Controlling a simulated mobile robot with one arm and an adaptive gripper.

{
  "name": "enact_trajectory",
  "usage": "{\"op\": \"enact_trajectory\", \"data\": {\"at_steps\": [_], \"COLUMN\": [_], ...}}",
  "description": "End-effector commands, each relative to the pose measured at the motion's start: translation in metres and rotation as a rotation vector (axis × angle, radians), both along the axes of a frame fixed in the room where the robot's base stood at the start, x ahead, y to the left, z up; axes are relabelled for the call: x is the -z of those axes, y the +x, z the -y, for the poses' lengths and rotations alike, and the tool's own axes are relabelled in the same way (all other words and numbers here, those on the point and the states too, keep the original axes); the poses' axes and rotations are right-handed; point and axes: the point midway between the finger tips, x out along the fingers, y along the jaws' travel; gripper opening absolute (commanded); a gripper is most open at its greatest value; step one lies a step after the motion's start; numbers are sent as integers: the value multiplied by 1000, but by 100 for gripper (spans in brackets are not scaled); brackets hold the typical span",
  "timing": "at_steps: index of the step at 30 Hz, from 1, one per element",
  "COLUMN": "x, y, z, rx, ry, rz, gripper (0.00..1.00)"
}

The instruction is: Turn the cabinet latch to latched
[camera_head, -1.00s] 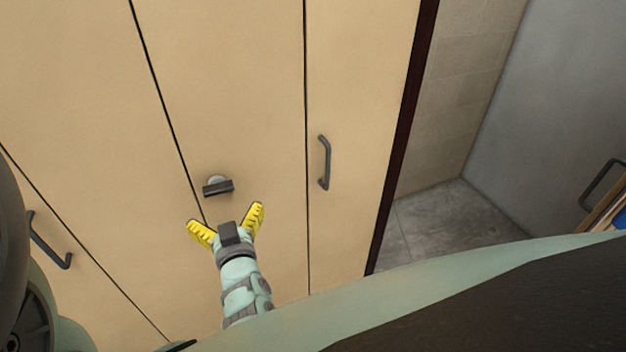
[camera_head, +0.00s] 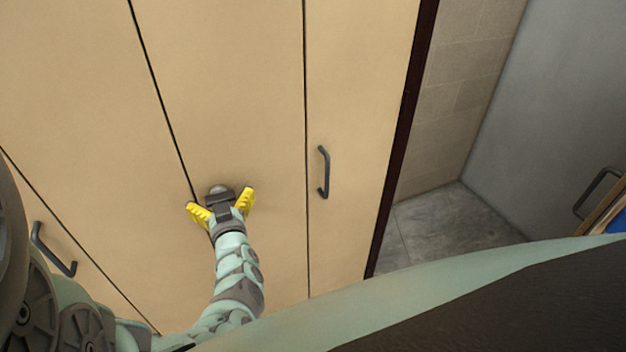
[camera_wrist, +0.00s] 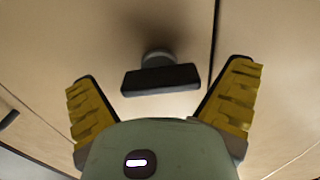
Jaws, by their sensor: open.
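The cabinet latch is a dark bar-shaped knob on a round grey base. In the wrist view the latch (camera_wrist: 160,79) lies between and just beyond my two yellow fingers, its bar roughly level across the picture. In the head view the latch (camera_head: 219,191) is partly hidden behind my gripper (camera_head: 222,206). My gripper (camera_wrist: 162,100) is open, with a finger on each side of the bar. A gap shows between each finger and the bar in the wrist view. The latch sits on the tan cabinet door (camera_head: 240,90), near its left seam.
A dark handle (camera_head: 324,172) is on the door to the right, and another dark handle (camera_head: 52,250) is at the lower left. Right of the cabinet is an open tiled floor (camera_head: 450,218) beside a grey wall (camera_head: 565,100). A handled object (camera_head: 603,200) stands at the right edge.

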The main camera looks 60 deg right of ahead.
Motion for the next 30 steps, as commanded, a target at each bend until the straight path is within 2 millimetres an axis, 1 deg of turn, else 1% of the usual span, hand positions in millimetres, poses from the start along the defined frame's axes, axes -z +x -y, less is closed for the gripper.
{"op": "enact_trajectory", "data": {"at_steps": [7, 26, 30], "x": [0, 0, 0], "y": [1, 1, 1], "z": [0, 0, 0], "rx": [-2, -1, -1], "ry": [0, -1, -3], "rz": [0, 1, -1], "gripper": [100, 35, 34]}}
